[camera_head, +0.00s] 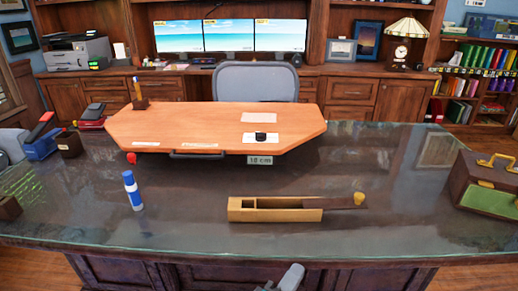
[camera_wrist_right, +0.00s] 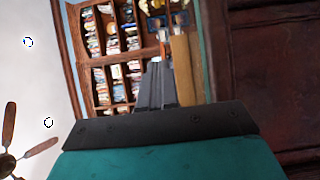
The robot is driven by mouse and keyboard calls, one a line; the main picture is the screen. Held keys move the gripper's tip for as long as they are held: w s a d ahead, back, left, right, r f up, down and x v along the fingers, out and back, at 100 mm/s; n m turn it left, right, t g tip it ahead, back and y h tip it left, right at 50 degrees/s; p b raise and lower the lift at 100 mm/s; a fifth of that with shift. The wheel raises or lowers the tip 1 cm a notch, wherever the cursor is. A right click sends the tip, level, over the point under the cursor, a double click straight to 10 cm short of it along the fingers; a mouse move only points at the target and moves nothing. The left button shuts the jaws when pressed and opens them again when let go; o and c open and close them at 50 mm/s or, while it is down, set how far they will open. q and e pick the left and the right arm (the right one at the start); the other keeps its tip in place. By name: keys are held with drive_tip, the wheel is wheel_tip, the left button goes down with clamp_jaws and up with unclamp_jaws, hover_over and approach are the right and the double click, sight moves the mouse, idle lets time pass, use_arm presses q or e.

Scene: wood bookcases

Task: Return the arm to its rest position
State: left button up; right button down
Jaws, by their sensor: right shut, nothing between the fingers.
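My right gripper (camera_head: 288,276) shows at the bottom middle of the head view, in front of the desk's near edge and below the glass top. In the right wrist view its dark fingers (camera_wrist_right: 157,82) are together with nothing between them. The wrist view is tilted, with a bookcase (camera_wrist_right: 112,50) beyond the fingers and dark wood panelling at the right. My left gripper is not visible in either view.
The glass-topped desk (camera_head: 180,225) fills the foreground. On it are a wooden box (camera_head: 275,215) with its lid slid right, a blue-white marker (camera_head: 132,190) and a briefcase (camera_head: 488,182). A raised orange board (camera_head: 200,122) stands behind.

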drive_tip(key=d+f+n+h, duration=0.3)
drive_tip(key=d+h, duration=0.1)
drive_tip(key=d, duration=2.2)
drive_tip(key=s+a+f+m+g+y, duration=0.35)
drive_tip(key=s+f+g+y, duration=0.5)
drive_tip(key=f, duration=0.65)
drive_tip(key=s+a+r+m+t+y, duration=0.1)
drive_tip(key=s+r+m+t+y, duration=0.25)
drive_tip(key=r+y, duration=0.4)
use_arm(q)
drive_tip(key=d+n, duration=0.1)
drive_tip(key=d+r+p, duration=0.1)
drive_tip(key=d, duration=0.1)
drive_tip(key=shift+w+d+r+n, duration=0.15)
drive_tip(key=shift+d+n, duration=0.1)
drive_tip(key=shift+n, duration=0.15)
use_arm(e)
drive_tip(key=a+m, duration=0.4)
drive_tip(key=a, duration=0.6)
drive_tip(key=shift+w+a+m+t, duration=0.15)
drive_tip(key=shift+a+m+t, duration=0.15)
drive_tip(key=shift+a+t, duration=0.1)
drive_tip(key=shift+r, duration=0.1)
